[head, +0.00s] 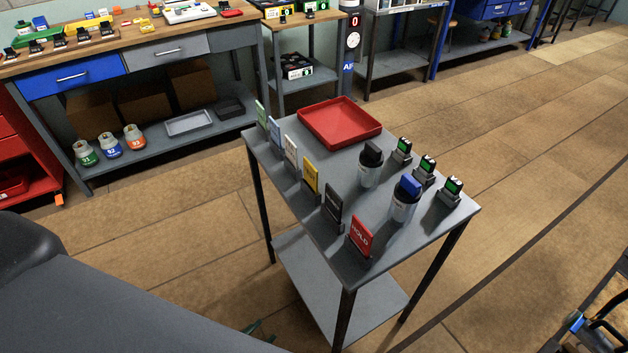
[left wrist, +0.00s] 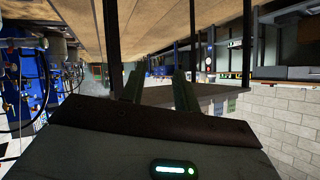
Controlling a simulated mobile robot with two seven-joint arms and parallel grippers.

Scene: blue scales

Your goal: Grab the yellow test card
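The yellow test card (head: 310,176) stands upright in a small dark holder on the grey table (head: 330,165), in the row along its left edge. White and blue cards stand on its far side, a black card (head: 333,204) and a red HOLD card (head: 361,236) on its near side. My left gripper (head: 262,332) shows only its greenish fingertips past my dark arm, low and to the left of the table. In the left wrist view (left wrist: 158,88) its two fingers are apart with nothing between them. I cannot make out the yellow card there. My right gripper is not in view.
A red tray (head: 340,122) sits at the table's far end. Two bottles, one black-capped (head: 370,164) and one blue-capped (head: 405,199), stand mid-table. Several small green-screened devices (head: 425,168) line the right edge. A workbench (head: 165,50) stands behind. The floor between is clear.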

